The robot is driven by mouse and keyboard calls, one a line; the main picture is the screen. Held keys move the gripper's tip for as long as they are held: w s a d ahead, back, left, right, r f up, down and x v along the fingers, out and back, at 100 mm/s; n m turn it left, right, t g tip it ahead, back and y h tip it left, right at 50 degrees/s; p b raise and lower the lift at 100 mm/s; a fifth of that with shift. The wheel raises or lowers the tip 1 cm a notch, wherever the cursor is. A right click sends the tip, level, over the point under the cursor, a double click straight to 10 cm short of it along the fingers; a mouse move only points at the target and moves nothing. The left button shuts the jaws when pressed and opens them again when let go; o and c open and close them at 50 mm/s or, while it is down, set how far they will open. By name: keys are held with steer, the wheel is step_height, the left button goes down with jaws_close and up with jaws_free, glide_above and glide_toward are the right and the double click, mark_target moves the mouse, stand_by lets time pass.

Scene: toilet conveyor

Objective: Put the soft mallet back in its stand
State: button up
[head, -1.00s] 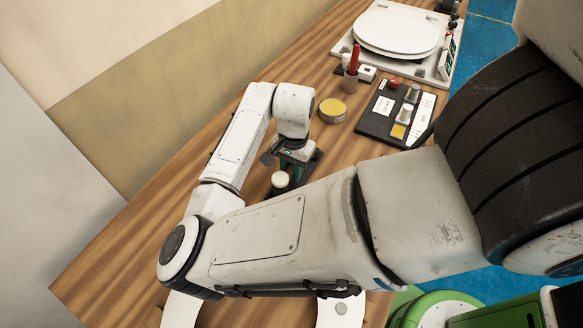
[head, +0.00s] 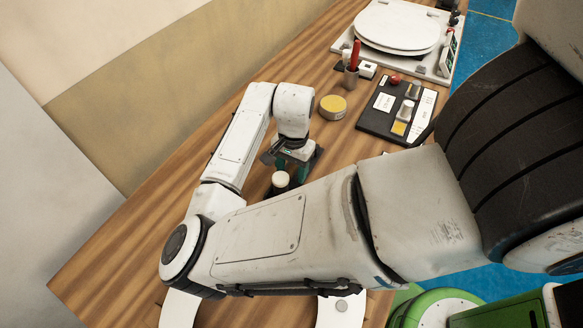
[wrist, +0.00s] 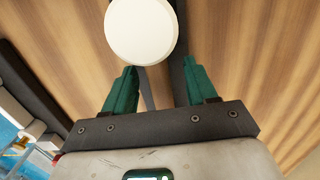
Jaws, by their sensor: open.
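The soft mallet's round white head (head: 280,179) shows just in front of my gripper (head: 293,166) in the head view. In the wrist view the white head (wrist: 142,30) fills the top middle, beyond the fingertips. My gripper (wrist: 160,68) has its green fingers spread apart, with nothing clearly held between them. A dark flat piece (head: 316,160), perhaps the stand's base, shows beside and under my gripper. My arm hides much of it. I cannot tell whether the mallet is seated in the stand.
A yellow-topped round tin (head: 333,107) stands behind my gripper. Behind it are a cup with a red-handled tool (head: 352,70) and a black tray of small parts (head: 395,110). A white toilet seat (head: 398,27) lies at the far end. Bare wood lies left of my arm.

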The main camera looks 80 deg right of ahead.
steer(key=r, duration=1)
steer(key=shift+s+d+r+b, duration=0.1)
steer(key=shift+d+r+b, duration=0.2)
steer(key=shift+d+r, duration=0.1)
steer(key=shift+s+f, duration=0.1)
